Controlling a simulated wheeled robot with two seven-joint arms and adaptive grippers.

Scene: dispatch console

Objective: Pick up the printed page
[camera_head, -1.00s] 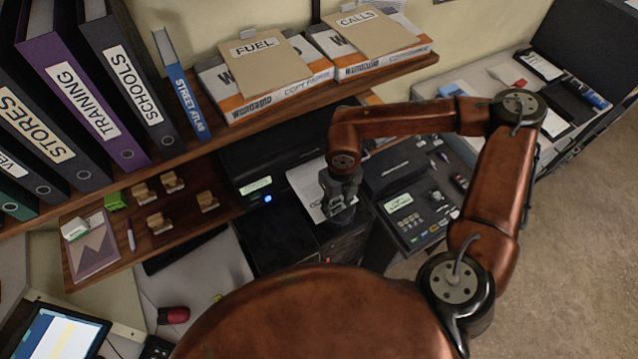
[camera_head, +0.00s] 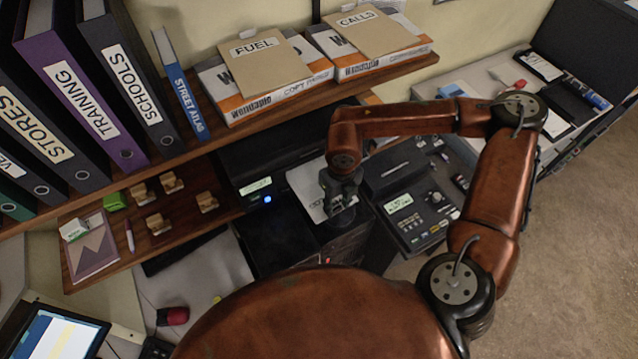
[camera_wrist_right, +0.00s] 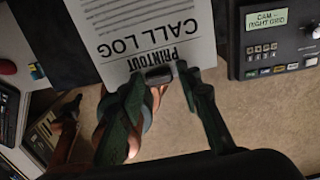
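The printed page (camera_head: 306,185) is a white sheet that lies over the dark printer unit below the shelf. In the right wrist view the page (camera_wrist_right: 150,35) reads "PRINTOUT CALL LOG" upside down, and its near edge reaches between my fingers. My right gripper (camera_head: 340,208) is at the page's near right corner in the head view. In the right wrist view its two dark fingers (camera_wrist_right: 161,80) stand apart at the page's edge, with a small grey rounded piece between them. I cannot tell whether they touch the paper. My left gripper does not show.
A black control unit (camera_head: 405,205) with a small lit display stands right of the page. The wooden shelf (camera_head: 290,103) with binders and paper packs overhangs behind. A lower shelf (camera_head: 190,232) holds stamps at left. Open floor (camera_head: 570,240) lies at right.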

